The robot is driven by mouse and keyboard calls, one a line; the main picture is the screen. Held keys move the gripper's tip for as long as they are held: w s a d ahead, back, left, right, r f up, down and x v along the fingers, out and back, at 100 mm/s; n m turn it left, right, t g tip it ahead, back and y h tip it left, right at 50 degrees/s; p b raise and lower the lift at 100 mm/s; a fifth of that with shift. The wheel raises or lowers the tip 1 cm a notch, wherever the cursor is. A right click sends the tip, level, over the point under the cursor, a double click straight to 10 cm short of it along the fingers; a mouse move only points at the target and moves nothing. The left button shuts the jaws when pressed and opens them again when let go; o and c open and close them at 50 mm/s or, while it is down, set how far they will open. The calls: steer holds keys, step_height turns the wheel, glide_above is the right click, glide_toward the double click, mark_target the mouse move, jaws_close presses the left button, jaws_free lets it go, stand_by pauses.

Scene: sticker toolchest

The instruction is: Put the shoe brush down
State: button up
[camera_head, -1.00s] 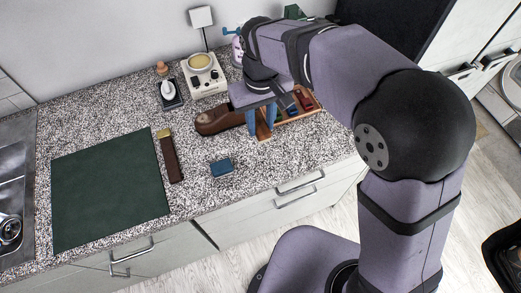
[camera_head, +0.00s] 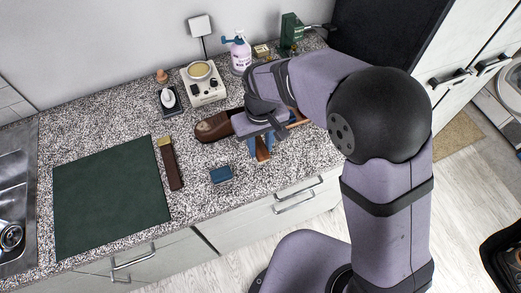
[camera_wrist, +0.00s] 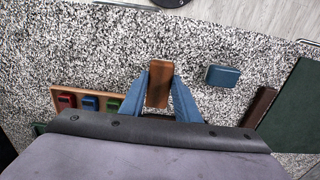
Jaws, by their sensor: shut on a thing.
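The shoe brush (camera_head: 262,149), a brown wooden block, is between the blue fingers of my gripper (camera_head: 257,144). The wrist view shows the brush (camera_wrist: 159,84) upright in the picture, with a finger of my gripper (camera_wrist: 160,88) against each long side. The brush is over the speckled counter (camera_head: 235,195), to the right of a small blue tin (camera_head: 221,174). I cannot tell whether its underside touches the counter. My gripper and wrist partly cover the area behind it.
A brown shoe (camera_head: 213,127) stands left of my wrist. A wooden tray (camera_wrist: 100,92) holds red, blue and green blocks. A brown strap (camera_head: 170,165) lies beside a green mat (camera_head: 110,195). Speckled counter is bare around the tin and towards the front edge.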

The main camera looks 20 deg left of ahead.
mark_target(261, 149)
steer(key=shift+f+p, duration=0.45)
steer(key=shift+f, duration=1.3)
steer(key=shift+f, duration=0.2)
steer(key=o, duration=1.1)
steer(key=shift+o, duration=0.2)
steer(key=shift+r, duration=0.1)
step_height(261, 149, up, 12)
steer(key=b, duration=0.2)
steer(key=shift+r, duration=0.15)
